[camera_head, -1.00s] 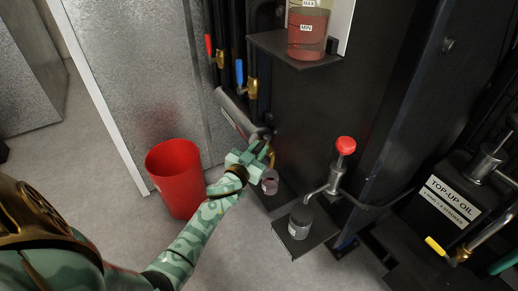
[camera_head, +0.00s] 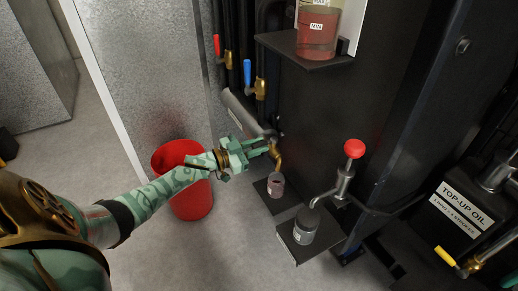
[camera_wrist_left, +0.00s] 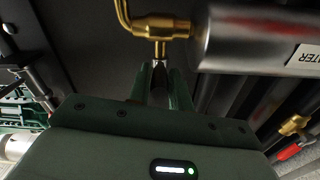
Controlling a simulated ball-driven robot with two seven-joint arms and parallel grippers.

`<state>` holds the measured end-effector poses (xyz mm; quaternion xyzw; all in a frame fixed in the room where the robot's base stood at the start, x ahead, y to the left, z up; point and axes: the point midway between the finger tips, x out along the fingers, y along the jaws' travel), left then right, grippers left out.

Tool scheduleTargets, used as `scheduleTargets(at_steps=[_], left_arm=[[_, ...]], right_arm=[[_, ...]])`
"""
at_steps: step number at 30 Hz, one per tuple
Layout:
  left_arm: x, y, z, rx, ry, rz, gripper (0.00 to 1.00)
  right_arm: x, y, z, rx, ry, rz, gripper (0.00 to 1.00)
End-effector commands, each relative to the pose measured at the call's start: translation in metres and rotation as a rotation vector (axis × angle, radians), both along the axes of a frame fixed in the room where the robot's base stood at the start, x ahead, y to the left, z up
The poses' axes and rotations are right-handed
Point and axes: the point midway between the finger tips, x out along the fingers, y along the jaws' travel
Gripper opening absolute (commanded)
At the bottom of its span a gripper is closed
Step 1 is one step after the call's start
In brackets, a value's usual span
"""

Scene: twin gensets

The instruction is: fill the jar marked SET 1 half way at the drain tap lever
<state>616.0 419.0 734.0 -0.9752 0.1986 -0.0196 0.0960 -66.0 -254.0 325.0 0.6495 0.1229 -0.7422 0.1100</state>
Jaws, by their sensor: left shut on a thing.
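My left gripper (camera_head: 262,149) is shut on the small lever of the brass drain tap (camera_head: 276,157). In the left wrist view its fingers (camera_wrist_left: 160,92) close on a silver lever just below the brass tap body (camera_wrist_left: 160,28). A small glass jar (camera_head: 276,187) stands upright on a dark ledge beneath the tap's spout, apart from the gripper. Its label and liquid level are too small to read. A second labelled jar (camera_head: 304,227) stands under the spout of a red-knobbed pump (camera_head: 354,149). My right gripper is not in view.
A red bin (camera_head: 190,195) stands on the floor beneath my left arm. A grey filter cylinder (camera_head: 243,115) lies beside the tap, with red (camera_head: 217,46) and blue (camera_head: 247,70) valve levers above. A reddish tank (camera_head: 317,38) sits on a shelf above.

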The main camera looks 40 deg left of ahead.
Motion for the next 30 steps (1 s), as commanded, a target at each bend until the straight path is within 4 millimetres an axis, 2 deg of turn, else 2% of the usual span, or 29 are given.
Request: scheduleTargets(at_steps=[11, 12, 14, 15, 24, 28, 30], left_arm=[[0.000, 0.001, -0.001, 0.002, 0.002, -0.005, 0.00], [0.000, 0.001, -0.001, 0.002, 0.002, -0.005, 0.23], [0.000, 0.001, -0.001, 0.002, 0.001, -0.005, 0.40], [0.000, 0.001, 0.000, 0.002, 0.001, -0.005, 0.42], [-0.002, 0.002, 0.000, 0.001, 0.001, -0.005, 0.42], [-0.017, 0.008, 0.002, 0.002, 0.001, -0.004, 0.42], [-0.031, 0.014, 0.003, 0.002, 0.002, -0.005, 0.42]], right_arm=[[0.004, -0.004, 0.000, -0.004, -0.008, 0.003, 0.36], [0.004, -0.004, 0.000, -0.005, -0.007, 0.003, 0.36], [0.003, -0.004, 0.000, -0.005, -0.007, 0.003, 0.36], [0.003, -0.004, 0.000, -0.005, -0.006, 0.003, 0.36], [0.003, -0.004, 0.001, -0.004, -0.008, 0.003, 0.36], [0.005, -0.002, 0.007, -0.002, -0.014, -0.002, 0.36], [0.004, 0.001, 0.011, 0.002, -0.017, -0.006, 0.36]])
